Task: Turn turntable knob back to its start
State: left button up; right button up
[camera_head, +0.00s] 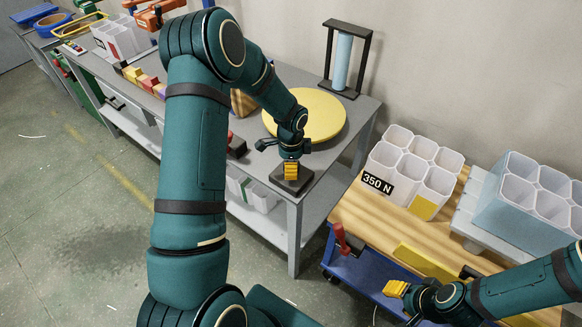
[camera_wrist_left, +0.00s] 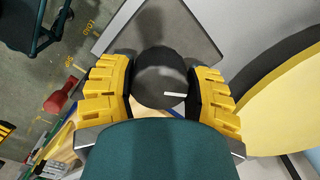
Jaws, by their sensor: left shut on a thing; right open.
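The turntable (camera_head: 325,110) is a yellow disc on the grey bench; part of it shows at the right of the left wrist view (camera_wrist_left: 290,105). The knob (camera_wrist_left: 160,72) is round and black with a white mark on its top, near the right edge and pointing right. My left gripper (camera_head: 291,170) comes down over the knob's dark base plate (camera_head: 305,182) at the bench corner. Its yellow fingers (camera_wrist_left: 160,92) are shut on the knob, one on each side. In the head view the gripper hides the knob. My right gripper (camera_head: 404,293) is open and empty at the lower right.
A black frame with a pale blue cylinder (camera_head: 342,62) stands behind the turntable. A wooden-topped cart (camera_head: 360,215) to the right carries a white cell bin (camera_head: 383,156) marked 350 N and a blue-sided bin (camera_head: 515,220). Coloured blocks (camera_head: 140,80) lie along the bench at left.

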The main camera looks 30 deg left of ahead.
pick_arm(q)
jog(key=n+b, duration=0.1)
jog(key=n, duration=0.3)
jog(key=shift+n, duration=0.3)
jog(key=n+b, duration=0.1)
jog(key=n, duration=0.3)
jog(key=shift+n, duration=0.3)
jog(key=n, duration=0.4)
jog(key=shift+d+n, duration=0.1)
jog(key=shift+n, duration=0.2)
jog(key=shift+s+n+p, duration=0.1)
jog(key=shift+n+p, duration=0.4)
jog(key=shift+n, duration=1.8)
jog(key=shift+d+f, duration=0.1)
jog(key=o, duration=1.2)
